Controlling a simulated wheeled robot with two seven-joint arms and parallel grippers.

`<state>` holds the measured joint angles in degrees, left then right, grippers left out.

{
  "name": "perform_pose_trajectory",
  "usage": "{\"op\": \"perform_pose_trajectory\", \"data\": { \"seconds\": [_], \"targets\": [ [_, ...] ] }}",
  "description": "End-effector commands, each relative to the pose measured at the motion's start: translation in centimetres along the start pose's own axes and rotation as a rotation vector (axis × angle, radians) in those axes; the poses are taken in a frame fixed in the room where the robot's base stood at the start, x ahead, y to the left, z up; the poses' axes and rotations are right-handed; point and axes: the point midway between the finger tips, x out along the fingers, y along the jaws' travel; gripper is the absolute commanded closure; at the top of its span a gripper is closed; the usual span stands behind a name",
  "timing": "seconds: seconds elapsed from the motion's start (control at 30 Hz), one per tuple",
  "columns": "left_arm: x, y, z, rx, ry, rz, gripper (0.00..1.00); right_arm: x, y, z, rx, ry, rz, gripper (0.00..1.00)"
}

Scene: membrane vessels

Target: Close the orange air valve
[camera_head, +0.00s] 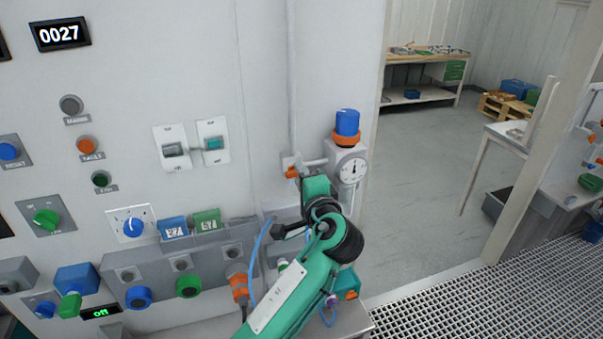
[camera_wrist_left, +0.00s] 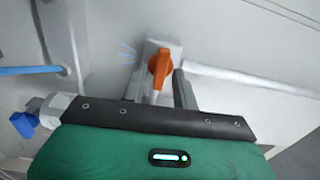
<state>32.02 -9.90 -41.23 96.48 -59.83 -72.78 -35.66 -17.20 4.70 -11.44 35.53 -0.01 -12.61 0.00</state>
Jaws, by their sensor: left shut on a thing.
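The orange air valve (camera_head: 291,173) is small and sits on the pipe on the wall panel, left of the gauge. In the left wrist view its orange handle (camera_wrist_left: 160,62) stands roughly upright, slightly tilted, against a pale block. My left gripper (camera_wrist_left: 159,79) has one grey finger on each side of the handle and is shut on it. In the head view the left gripper (camera_head: 300,181) is at the valve, and its fingertips are largely hidden by the wrist. My right gripper is not in view.
A round gauge (camera_head: 351,167) and a blue-topped regulator (camera_head: 347,124) stand close right of the valve. A thin vertical pipe (camera_head: 291,75) runs above it. A blue hose (camera_head: 258,255) hangs left of my arm. Switches and knobs fill the panel at left.

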Motion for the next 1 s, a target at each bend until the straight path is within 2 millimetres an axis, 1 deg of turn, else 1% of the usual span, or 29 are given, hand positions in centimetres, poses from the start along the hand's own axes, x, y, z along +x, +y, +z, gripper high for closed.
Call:
{"op": "perform_pose_trajectory", "data": {
  "seconds": [0.23, 0.63, 0.67, 0.7, 1.0],
  "targets": [
    [-0.04, 0.16, -0.05, 0.05, 0.001, 0.003, 0.94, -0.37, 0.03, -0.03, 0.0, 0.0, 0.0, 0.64],
    [-0.04, 0.21, -0.05, 0.056, 0.001, 0.002, 0.94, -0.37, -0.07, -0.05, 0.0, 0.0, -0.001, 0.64],
    [-0.04, 0.22, -0.05, 0.056, 0.001, 0.002, 0.69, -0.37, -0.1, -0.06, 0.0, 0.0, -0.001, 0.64],
    [-0.03, 0.21, -0.05, 0.056, 0.001, 0.002, 0.66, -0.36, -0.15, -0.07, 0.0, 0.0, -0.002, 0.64],
    [0.04, 0.1, 0.0, 0.054, 0.001, 0.001, 0.66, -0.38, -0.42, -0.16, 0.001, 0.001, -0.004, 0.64]
  ]
}}
